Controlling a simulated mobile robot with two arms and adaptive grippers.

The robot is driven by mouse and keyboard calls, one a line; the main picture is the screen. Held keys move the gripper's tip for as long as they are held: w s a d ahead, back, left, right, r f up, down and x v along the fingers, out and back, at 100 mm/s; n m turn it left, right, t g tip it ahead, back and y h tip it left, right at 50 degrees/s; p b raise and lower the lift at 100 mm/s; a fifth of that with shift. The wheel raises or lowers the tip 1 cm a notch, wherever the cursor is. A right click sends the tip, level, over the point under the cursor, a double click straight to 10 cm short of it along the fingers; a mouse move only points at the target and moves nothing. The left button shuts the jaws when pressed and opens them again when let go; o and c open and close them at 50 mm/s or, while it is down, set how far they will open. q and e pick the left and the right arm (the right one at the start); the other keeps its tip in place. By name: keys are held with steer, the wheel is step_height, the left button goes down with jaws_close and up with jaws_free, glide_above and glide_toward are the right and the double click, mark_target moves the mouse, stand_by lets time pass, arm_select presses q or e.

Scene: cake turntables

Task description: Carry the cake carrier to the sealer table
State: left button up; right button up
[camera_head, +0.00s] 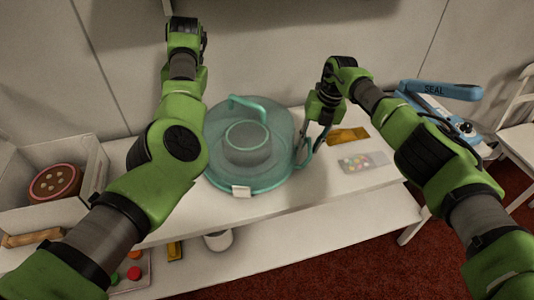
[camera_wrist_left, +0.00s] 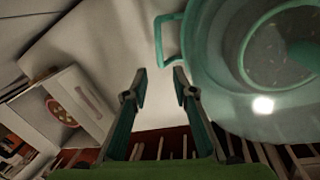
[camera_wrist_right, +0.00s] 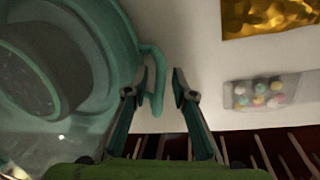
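The cake carrier (camera_head: 216,170) is a round, see-through teal dome with a handle on top and side handles. It stands on the white table (camera_head: 300,195), with a round shape visible inside. My right gripper (camera_head: 308,150) is at the carrier's right side. In the right wrist view its fingers (camera_wrist_right: 155,85) are open, with the side handle (camera_wrist_right: 157,75) between them. My left gripper is mostly out of the head view. The blue sealer (camera_head: 440,90) is at the right.
A gold packet (camera_head: 348,136) and a clear bag of coloured sweets (camera_head: 362,162) lie right of the carrier. A white box (camera_head: 80,205) with a round brown item (camera_head: 54,183) is at left. A white pot (camera_head: 218,240) is on the lower shelf. A white chair (camera_head: 517,135) stands at far right.

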steer(key=shift+r, duration=0.15)
arm_select(q)
steer(key=v, duration=0.3)
steer(key=shift+r, duration=0.4)
arm_select(e)
step_height(320, 180, up, 11)
steer(key=d, duration=0.2)
steer(key=shift+r, duration=0.2)
steer(key=shift+s+d, duration=0.1)
